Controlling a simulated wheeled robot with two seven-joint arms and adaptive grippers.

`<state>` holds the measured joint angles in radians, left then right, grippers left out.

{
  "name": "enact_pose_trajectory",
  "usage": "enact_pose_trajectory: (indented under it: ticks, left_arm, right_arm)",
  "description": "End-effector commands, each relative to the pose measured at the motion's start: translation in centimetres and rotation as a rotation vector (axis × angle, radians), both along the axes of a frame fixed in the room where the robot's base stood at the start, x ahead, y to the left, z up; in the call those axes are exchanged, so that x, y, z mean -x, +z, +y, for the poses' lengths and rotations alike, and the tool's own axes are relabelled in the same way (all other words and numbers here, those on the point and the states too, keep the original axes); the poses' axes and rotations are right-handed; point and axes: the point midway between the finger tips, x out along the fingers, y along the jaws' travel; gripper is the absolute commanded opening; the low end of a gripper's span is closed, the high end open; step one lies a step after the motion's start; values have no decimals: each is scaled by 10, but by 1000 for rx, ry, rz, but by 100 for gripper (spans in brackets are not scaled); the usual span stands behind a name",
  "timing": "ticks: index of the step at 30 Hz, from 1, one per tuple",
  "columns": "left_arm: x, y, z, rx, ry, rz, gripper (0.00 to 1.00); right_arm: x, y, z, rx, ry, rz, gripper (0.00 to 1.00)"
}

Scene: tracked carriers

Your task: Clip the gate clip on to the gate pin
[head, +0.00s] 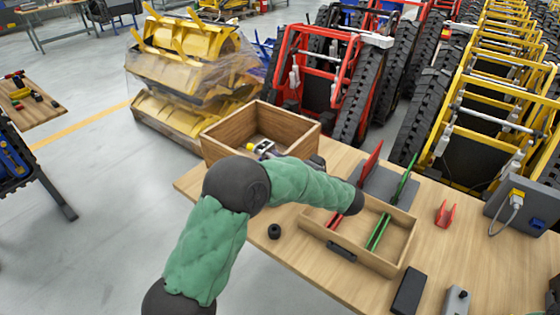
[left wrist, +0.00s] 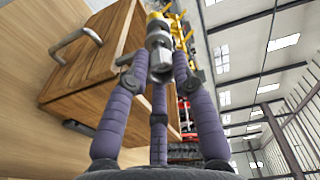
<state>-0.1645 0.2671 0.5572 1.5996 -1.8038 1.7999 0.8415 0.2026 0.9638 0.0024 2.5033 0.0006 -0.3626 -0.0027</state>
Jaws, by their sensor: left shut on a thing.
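My left gripper (left wrist: 158,68) is shut on a small grey metal piece (left wrist: 157,42) with a yellow top, held between its purple fingers in the left wrist view. In the head view a grey and yellow piece (head: 262,148) shows at the open wooden box, just beyond my green-sleeved left arm; my arm hides most of the left gripper there. I cannot tell whether this piece is the gate clip. A red U-shaped piece (head: 445,213) stands on the table at the right. I cannot make out the gate pin for certain. My right gripper is out of view.
The wooden box (head: 222,152) stands at the table's back left; its handle (left wrist: 78,45) shows in the left wrist view. A shallow wooden tray (head: 372,262) holds red and green strips below my arm. A grey box (head: 525,207) stands at the right. Tracked carriers stand behind.

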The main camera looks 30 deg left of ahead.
Motion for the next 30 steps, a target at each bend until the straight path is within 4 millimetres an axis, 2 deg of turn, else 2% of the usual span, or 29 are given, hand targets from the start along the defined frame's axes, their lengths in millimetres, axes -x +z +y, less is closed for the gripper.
enact_pose_trajectory:
  ticks: [12,13,15,16,26,30]
  left_arm:
    - [0,-1,7,0,1,0,0]
    - [0,-1,7,0,0,0,28]
    - [0,0,7,0,0,0,48]
    - [0,0,7,0,0,0,53]
    - [0,0,5,0,0,0,53]
    - [1,0,-5,0,-2,0,53]
  right_arm:
    - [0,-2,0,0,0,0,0]
    - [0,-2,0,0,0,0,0]
    - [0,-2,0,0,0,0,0]
    - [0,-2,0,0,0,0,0]
    - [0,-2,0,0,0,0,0]
    - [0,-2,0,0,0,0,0]
